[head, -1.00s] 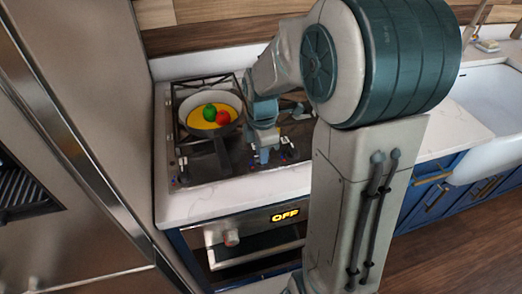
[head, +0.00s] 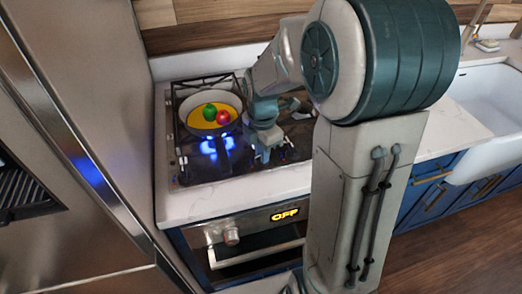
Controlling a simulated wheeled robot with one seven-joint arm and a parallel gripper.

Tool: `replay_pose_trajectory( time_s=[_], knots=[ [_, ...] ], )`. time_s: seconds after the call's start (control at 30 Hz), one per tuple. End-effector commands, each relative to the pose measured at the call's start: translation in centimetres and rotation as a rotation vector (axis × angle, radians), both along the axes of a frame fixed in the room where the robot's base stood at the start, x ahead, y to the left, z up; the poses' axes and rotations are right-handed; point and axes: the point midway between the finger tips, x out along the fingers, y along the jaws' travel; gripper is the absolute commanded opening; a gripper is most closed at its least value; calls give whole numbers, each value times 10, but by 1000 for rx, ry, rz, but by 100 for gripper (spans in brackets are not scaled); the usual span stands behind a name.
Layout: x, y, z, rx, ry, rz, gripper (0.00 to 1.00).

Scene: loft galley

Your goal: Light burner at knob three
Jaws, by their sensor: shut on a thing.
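The gas cooktop (head: 205,176) is set in the white counter. A pan (head: 232,96) with a yellow inside sits on its left side, holding a green round item (head: 209,111) and a red round item (head: 223,117). A blue flame (head: 209,148) burns under the front of the pan, around its dark handle. My gripper (head: 264,156) points down at the front part of the cooktop, right of the pan handle. It is shut on a knob, which the fingers mostly hide. Another dark knob (head: 287,147) shows just to the right.
A steel fridge (head: 80,130) stands close on the left. A white sink (head: 492,120) is at the right. My arm hides the cooktop's right side.

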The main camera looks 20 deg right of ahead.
Motion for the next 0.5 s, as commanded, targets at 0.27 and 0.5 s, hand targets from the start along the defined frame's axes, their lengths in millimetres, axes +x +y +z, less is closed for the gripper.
replay_pose_trajectory(
  time_s=[0.27,0.5],
  knots=[
    [1,0,1,0,-2,-1,36],
    [1,0,7,0,-3,-2,36]
  ],
)
